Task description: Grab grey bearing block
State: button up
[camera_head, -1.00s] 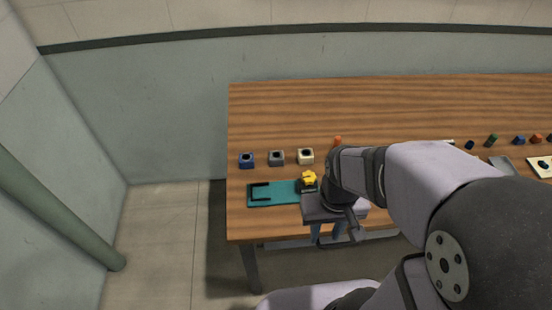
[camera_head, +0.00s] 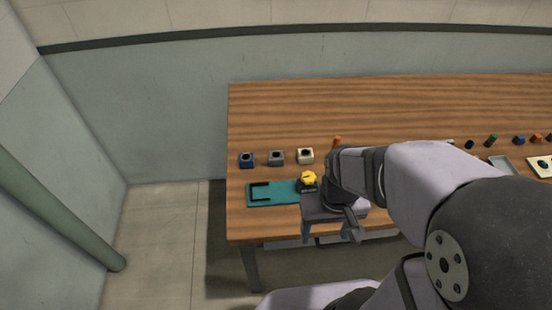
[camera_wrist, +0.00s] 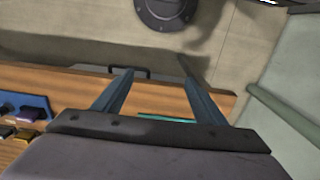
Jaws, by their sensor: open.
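The grey bearing block (camera_head: 276,158) sits upright on the wooden table in the head view, with a dark hole in its top. It stands between a blue block (camera_head: 247,160) and a cream block (camera_head: 305,156). My gripper (camera_head: 330,234) is open and empty near the table's front edge, in front and to the right of the grey block. In the wrist view my two fingers (camera_wrist: 155,68) are spread apart with nothing between them. The grey block is not identifiable in the wrist view.
A teal plate (camera_head: 275,192) with a black bracket lies in front of the blocks. A yellow part (camera_head: 309,178) on a dark base is close beside my gripper. An orange piece (camera_head: 337,140) stands behind. The table (camera_head: 290,110) is clear at the back.

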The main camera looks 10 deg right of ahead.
jog(key=w+d+f+n+t+h+b, duration=0.1)
jog(key=w+d+n+t+h+b, duration=0.15)
jog(key=w+n+b, duration=0.55)
jog(key=w+d+f+n+t+h+b, duration=0.15)
jog(key=w+n+t+b, duration=0.35)
jog(key=w, duration=0.5)
jog(key=n+t+h+b, duration=0.1)
jog(key=n+t+b, duration=0.4)
jog(key=n+b, duration=1.2)
send_near(276, 156)
jog(key=w, duration=0.1)
jog(key=d+f+p, duration=0.1)
jog(key=w, duration=0.1)
jog(key=shift+w+d+f+n, duration=0.25)
jog(key=shift+w+f+n, duration=0.05)
jog(key=shift+n, duration=0.1)
jog(key=shift+a+f+n, duration=0.1)
jog(key=shift+a+n, duration=0.15)
jog(key=shift+n, duration=0.15)
jog(key=shift+r+x, duration=0.2)
jog(key=shift+x, duration=3.4)
jog(key=shift+w, duration=0.1)
